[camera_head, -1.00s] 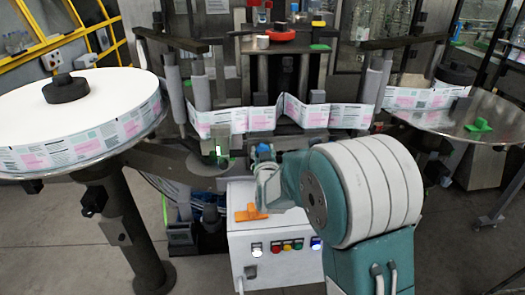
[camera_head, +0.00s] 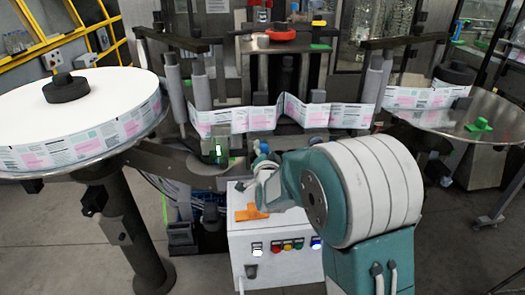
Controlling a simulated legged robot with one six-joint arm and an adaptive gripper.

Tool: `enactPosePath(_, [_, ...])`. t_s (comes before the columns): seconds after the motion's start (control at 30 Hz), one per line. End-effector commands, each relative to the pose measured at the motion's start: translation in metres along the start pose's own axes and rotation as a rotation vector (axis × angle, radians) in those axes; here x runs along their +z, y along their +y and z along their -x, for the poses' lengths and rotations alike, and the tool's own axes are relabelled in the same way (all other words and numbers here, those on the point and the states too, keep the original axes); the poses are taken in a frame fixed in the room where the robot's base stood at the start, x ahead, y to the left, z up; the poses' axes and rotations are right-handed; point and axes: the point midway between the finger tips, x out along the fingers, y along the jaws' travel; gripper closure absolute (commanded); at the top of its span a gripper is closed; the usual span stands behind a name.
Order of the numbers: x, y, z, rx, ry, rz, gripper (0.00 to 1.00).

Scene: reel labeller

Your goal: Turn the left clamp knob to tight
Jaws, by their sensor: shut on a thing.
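My gripper (camera_head: 260,149) is at the front of the label splicing station, at the end of my teal and grey wrist. It is small in the picture, and my wrist hides most of its fingers. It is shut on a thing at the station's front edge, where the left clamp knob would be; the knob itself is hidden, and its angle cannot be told. A green part with a bright spot (camera_head: 218,151) shows left of my gripper, under the left end of the label web (camera_head: 250,119).
A large label reel (camera_head: 80,105) stands at left. A round metal platter (camera_head: 440,118) with a green piece (camera_head: 479,124) is at right.

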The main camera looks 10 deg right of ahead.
Motion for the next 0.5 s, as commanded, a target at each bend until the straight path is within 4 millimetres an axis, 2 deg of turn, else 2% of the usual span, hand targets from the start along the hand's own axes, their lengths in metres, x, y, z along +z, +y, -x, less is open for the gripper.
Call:
enactPosePath(0.2, [0.0042, 0.0045, 0.0012, 0.011, -0.010, -0.122, 0.93])
enactPosePath(0.5, [0.0035, 0.0047, 0.0011, 0.012, -0.008, -0.204, 0.93])
